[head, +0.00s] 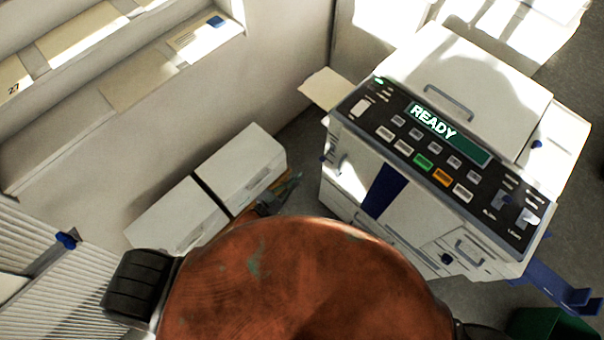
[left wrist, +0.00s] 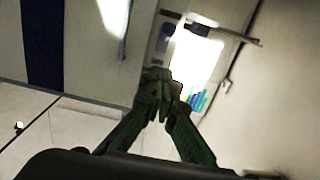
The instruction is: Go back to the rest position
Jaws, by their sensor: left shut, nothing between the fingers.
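My left gripper (head: 284,190) shows in the head view just beyond the large rusty-orange round part of my body. It is in the gap between white drawer boxes (head: 240,170) on the left and a white copier (head: 375,190) on the right. Its fingers are shut and empty; most of the arm behind it is hidden. In the left wrist view the dark green fingers (left wrist: 162,90) meet at their tips with nothing between them. My right gripper is not in view.
The copier's dark control panel (head: 430,150) shows a green READY display. A pale side tray (head: 326,90) juts out left, towards the wall. Shelves with papers (head: 200,35) line the upper left. A blue bracket (head: 560,290) sticks out at the copier's lower right. Grey floor shows at far right.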

